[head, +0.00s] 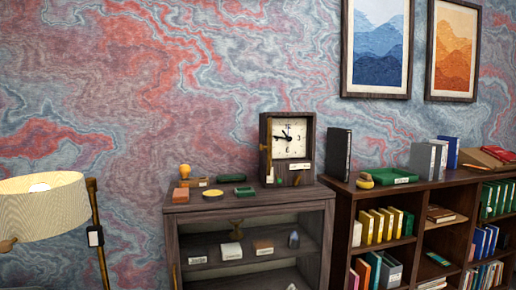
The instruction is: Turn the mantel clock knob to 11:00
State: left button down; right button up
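The mantel clock (309,137) is a dark wooden box standing upright on top of a low dark cabinet, near the middle of the head view. Its white dial (292,147) faces me, turned slightly. One thin black hand points left, near the nine position; a shorter one points up and left. A brass-coloured strip (268,150) shows at the clock's left edge. I cannot tell which part is the knob; the details are too small. Neither of my grippers shows in the head view, and nothing touches the clock.
The cabinet top (225,204) also holds an orange block (180,195), a bulb-shaped object (185,171) and small green pieces. A bookcase (342,205) with a dark upright book (338,153) stands right of the clock. A lamp (45,207) stands at left. Space before the clock looks clear.

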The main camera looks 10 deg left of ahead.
aim_at(289, 139)
jog(key=k+j, duration=0.2)
jog(key=j, duration=0.25)
jog(key=k+j+z, duration=0.1)
jog(key=j, duration=0.3)
jog(key=k+j+z, duration=0.1)
jog(key=k+j, duration=0.25)
jog(key=i+l, duration=0.1)
jog(key=i, duration=0.3)
jog(key=i+z, duration=0.15)
jog(key=z, duration=0.6)
jog(key=i, duration=0.8)
jog(key=i+l+u, duration=0.1)
jog(key=i, duration=0.75)
